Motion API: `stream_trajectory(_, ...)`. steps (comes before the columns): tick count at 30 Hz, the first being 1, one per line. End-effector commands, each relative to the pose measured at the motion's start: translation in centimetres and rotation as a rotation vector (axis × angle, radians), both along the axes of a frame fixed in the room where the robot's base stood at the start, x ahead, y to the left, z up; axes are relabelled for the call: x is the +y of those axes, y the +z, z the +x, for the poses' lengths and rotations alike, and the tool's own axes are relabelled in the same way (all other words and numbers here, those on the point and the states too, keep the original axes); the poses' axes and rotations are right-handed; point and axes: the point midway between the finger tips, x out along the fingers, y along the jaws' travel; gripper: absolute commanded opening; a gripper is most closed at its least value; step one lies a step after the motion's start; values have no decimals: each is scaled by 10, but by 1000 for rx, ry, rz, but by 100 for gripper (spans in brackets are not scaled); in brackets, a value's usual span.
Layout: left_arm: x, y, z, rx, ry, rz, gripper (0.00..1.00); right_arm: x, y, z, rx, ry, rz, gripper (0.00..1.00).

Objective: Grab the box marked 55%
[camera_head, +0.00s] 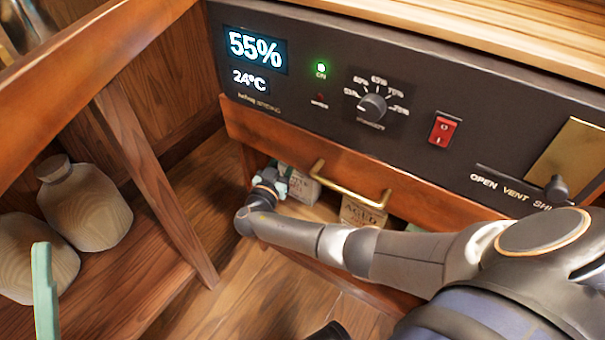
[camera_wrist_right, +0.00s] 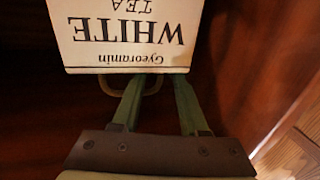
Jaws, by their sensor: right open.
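The figure 55% shows on a lit display (camera_head: 256,48) on the dark panel; I read no 55% on any box. A pale box (camera_head: 298,185) stands in the drawer below the panel, and in the right wrist view a box (camera_wrist_right: 125,38) reads "Gyeoramin WHITE TEA" upside down. A box marked "AGED" (camera_head: 363,213) stands to the right. My right gripper (camera_head: 272,180) is at the drawer's left end beside the pale box; its green fingers (camera_wrist_right: 160,90) are apart at the label's edge. A pale green finger of my left gripper (camera_head: 45,290) shows at lower left.
A brass handle (camera_head: 350,190) sits on the wooden drawer front. The panel carries a knob (camera_head: 372,107) and a red switch (camera_head: 442,130).

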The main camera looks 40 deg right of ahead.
Motion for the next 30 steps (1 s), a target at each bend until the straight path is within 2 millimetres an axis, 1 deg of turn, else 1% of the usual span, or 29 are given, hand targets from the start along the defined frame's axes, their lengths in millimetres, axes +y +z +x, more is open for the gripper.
stream_trajectory(5, 0, 0, 0, -1, 0, 0, 50, 0, 0, 0, 0, 0, 0, 43)
stream_trajectory(15, 0, 0, 0, -2, 1, 2, 50, 0, 0, 0, 0, 0, 0, 5)
stream_trajectory(17, 0, 0, 0, -3, 2, 3, 50, 0, 0, 0, 0, 0, 0, 0)
stream_trajectory(30, 0, 0, 0, -3, 0, 4, 50, 0, 0, 0, 0, 0, 0, 0)
